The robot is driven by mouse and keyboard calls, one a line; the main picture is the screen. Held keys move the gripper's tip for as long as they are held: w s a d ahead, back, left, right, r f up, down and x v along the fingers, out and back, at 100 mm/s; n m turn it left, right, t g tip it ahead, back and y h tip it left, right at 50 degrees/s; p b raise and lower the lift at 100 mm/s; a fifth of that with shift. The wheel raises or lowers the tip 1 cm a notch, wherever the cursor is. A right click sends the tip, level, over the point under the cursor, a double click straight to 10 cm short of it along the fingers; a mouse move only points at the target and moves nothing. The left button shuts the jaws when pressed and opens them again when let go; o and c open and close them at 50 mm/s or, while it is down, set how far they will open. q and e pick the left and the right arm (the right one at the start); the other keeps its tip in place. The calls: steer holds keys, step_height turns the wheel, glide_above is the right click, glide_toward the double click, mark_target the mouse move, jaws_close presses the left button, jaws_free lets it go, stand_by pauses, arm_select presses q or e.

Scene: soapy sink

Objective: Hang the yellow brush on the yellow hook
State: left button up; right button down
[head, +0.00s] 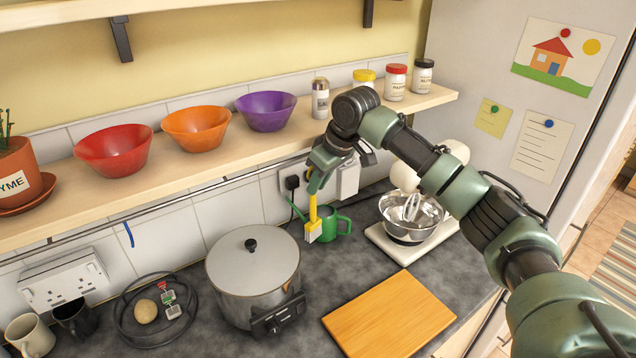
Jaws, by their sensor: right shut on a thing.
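My right gripper (320,178) is in front of the wall below the wooden shelf. It is shut on the yellow brush (313,221), at the upper end of the handle. The brush hangs upright with its pale bristles down, in front of a green watering can. A thin rail (150,213) runs along the wall under the shelf. A blue hook (128,234) hangs from it at the left. I cannot make out a yellow hook; my right gripper and arm cover part of the wall there. My left gripper is not in view.
A lidded steel pot (252,272) stands left of the brush, and the green watering can (335,225) is just behind it. A mixer bowl (411,217) is to the right. A wooden board (388,318) lies in front. Bowls (196,127) and jars line the shelf above.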

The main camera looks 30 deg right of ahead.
steer(key=shift+d, duration=0.1)
steer(key=c, duration=1.3)
jaws_free()
steer(key=shift+d, duration=0.1)
